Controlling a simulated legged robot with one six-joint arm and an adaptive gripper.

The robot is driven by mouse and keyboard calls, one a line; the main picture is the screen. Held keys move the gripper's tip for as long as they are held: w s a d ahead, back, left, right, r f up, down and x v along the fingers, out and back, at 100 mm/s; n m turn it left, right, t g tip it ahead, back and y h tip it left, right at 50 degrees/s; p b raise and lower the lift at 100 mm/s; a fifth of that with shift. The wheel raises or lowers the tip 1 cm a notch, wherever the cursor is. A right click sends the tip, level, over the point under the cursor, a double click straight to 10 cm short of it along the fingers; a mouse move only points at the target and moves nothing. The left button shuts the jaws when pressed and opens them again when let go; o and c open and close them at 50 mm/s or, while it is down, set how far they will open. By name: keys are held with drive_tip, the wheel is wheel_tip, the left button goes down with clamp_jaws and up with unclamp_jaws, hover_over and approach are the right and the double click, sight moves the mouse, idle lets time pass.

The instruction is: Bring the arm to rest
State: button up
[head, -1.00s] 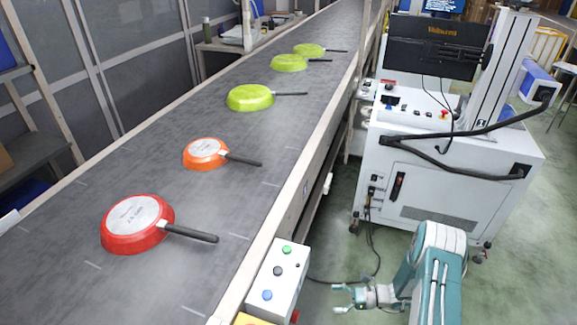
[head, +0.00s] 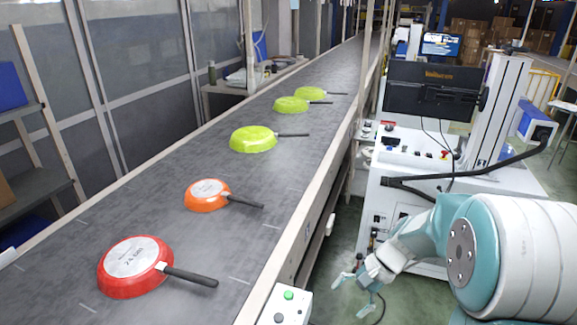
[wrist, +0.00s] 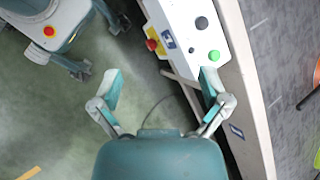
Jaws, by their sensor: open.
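My gripper (head: 356,288) is open and empty in the head view. It hangs over the floor to the right of the conveyor, beside its control box. In the wrist view my gripper (wrist: 160,88) shows its two fingers spread apart with nothing between them. My teal and white arm fills the lower right of the head view, bent, with the elbow close to the camera.
A conveyor (head: 245,265) carries upside-down pans: a red pan (head: 132,265), an orange pan (head: 207,194) and several green ones behind. The control box (head: 285,305) with buttons is at its near edge. A white machine cabinet (head: 400,205) stands behind my arm.

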drive_tip(key=s+d+r+n+t+h, duration=0.2)
drive_tip(key=s+r+n+t+h, duration=0.5)
drive_tip(key=s+r, duration=0.8)
drive_tip(key=shift+s+r+n+t, duration=0.3)
drive_tip(key=shift+s+n+t, duration=0.1)
drive_tip(key=shift+s+n, duration=0.2)
